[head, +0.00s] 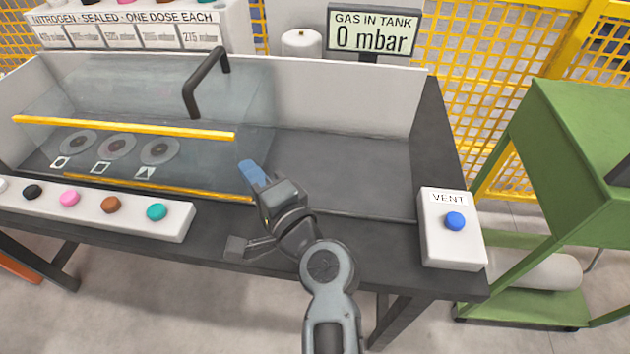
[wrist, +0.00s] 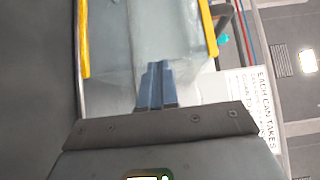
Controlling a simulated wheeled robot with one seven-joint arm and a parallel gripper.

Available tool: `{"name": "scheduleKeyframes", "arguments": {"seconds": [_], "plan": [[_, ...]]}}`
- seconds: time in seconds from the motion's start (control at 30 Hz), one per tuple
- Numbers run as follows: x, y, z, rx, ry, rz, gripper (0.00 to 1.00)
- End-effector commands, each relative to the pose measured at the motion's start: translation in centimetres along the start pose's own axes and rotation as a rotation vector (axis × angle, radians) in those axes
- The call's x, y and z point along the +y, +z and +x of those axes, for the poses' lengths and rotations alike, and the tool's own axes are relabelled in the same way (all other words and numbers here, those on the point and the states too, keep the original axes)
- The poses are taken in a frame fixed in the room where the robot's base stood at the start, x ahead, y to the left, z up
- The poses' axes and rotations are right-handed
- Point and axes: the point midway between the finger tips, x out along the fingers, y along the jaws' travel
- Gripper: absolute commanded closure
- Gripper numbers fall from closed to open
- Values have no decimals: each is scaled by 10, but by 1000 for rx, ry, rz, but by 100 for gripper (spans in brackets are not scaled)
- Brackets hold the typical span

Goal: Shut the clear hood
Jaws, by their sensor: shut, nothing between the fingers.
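The clear hood (head: 160,85) is on the left part of the bench, with a black handle (head: 205,82) on top and a yellow bar (head: 125,128) along its front. A second yellow strip (head: 160,187) runs lower, near the bench front; the two are apart, so the hood appears partly raised. My gripper (head: 250,173) is shut and empty, its blue fingertips just right of the hood's front right corner. In the wrist view the shut fingers (wrist: 156,85) point at clear panel between two yellow bars. I cannot tell whether they touch it.
Three round ports (head: 117,146) show through the hood. A strip of coloured buttons (head: 110,205) lies in front. A VENT box with blue button (head: 453,222) stands right. The display (head: 372,35) reads 0 mbar. The bench right of the hood (head: 345,165) is clear. A green cart (head: 575,150) stands at right.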

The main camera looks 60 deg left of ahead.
Motion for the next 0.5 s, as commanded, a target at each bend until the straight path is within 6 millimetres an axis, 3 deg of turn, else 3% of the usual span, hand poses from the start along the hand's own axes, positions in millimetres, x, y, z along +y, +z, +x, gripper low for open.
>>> {"name": "scheduleKeyframes", "arguments": {"seconds": [0.2,0.5], "plan": [[-1,52,53,-4,-1,-3,100],[-1,97,99,1,-1,-2,100]]}}
